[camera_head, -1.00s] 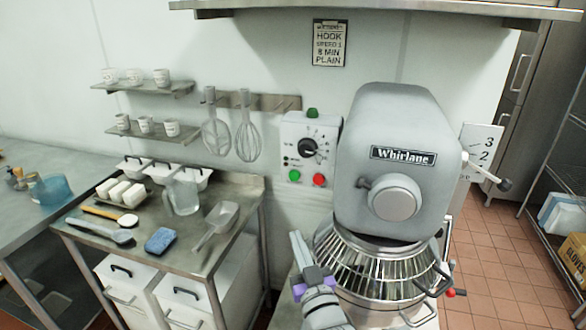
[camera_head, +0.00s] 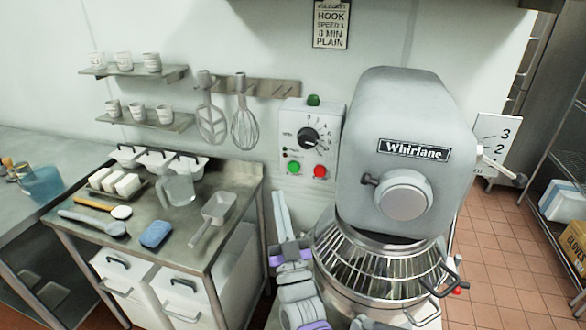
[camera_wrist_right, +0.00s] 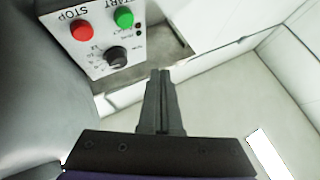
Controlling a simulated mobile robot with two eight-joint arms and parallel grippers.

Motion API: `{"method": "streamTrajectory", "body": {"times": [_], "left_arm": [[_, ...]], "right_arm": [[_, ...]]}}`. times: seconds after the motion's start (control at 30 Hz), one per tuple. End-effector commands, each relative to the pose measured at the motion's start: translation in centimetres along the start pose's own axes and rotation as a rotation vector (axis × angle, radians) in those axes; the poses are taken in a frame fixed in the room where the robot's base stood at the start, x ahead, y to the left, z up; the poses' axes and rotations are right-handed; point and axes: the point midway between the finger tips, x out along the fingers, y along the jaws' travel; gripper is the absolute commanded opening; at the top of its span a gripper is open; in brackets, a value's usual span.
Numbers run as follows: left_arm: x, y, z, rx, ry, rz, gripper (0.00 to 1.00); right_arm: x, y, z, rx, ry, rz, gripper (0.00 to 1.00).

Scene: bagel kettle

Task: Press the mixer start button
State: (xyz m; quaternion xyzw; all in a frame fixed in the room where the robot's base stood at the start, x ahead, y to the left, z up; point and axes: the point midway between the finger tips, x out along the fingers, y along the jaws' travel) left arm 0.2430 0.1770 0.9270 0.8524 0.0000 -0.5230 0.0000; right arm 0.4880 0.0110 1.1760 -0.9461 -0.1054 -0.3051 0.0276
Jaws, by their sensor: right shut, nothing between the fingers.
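The mixer control box (camera_head: 325,135) is on the wall left of the grey Whirlane mixer (camera_head: 400,120). Its green start button (camera_head: 294,168) is at the lower left, beside the red stop button (camera_head: 320,172). In the right wrist view the box appears upside down, with the green START button (camera_wrist_right: 124,18) and the red STOP button (camera_wrist_right: 82,30) near the top. My right gripper (camera_head: 279,194) is shut and empty, below the box and apart from the green button. Its closed fingers (camera_wrist_right: 160,74) also show in the right wrist view. My left gripper is out of view.
The mixer's wire bowl guard (camera_head: 370,265) stands just right of my right gripper. A steel table (camera_head: 170,235) with a scoop (camera_head: 215,215) and a blue sponge (camera_head: 156,234) is to the left. Whisks (camera_head: 244,125) hang on the wall left of the box.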

Motion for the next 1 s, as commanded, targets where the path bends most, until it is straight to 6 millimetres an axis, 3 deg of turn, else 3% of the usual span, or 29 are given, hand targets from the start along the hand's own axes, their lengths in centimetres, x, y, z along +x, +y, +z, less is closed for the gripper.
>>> {"method": "streamTrajectory", "body": {"times": [0.5, 1.0], "left_arm": [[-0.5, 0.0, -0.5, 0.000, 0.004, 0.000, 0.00], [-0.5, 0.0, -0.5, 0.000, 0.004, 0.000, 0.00]], "right_arm": [[4.7, 3.4, 3.4, -0.001, 0.000, 0.001, 0.00], [5.3, 3.9, 3.9, 0.000, 0.000, 0.000, 0.00]]}}
